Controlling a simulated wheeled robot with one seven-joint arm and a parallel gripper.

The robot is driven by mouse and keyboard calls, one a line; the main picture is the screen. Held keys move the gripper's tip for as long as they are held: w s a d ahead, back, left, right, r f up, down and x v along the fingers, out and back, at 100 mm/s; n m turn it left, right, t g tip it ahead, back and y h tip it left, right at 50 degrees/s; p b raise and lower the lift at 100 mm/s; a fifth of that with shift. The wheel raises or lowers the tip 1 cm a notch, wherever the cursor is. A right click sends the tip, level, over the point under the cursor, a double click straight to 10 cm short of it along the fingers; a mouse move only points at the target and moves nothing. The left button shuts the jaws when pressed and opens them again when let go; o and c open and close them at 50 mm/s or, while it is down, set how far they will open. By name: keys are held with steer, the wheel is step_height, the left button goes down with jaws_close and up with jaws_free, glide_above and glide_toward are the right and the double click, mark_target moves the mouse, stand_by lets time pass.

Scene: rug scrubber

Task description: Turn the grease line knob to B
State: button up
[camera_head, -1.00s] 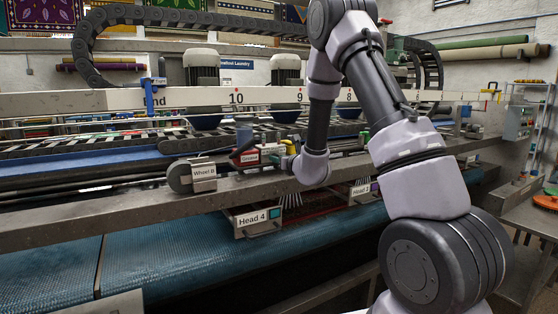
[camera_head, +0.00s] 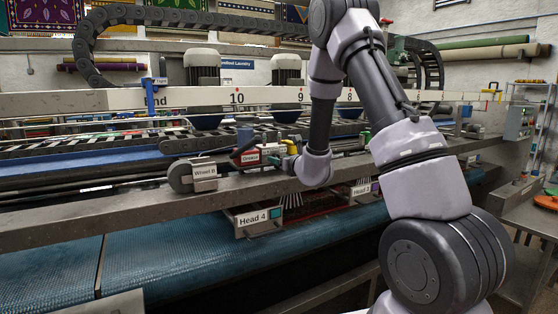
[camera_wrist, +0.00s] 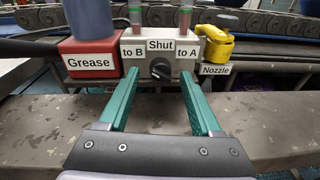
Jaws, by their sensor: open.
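The grease line knob (camera_wrist: 160,68) is a small round black knob on the front of a pale valve block (camera_wrist: 147,73). Labels around it read "to B" on the left, "Shut" above and "to A" on the right. Which label the knob points at is too small to tell. My gripper (camera_wrist: 160,74) is open, its green fingers pointing at the block, one tip on each side of the knob. I see no contact with the knob.
Left of the block is a red box labelled Grease (camera_wrist: 90,62) with a blue cylinder on it. Right of it is a yellow part (camera_wrist: 214,45) above a Nozzle label. A stained metal ledge (camera_wrist: 40,128) lies below. Wheel B (camera_head: 193,175) stands further left.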

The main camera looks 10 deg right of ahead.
steer(key=v, duration=1)
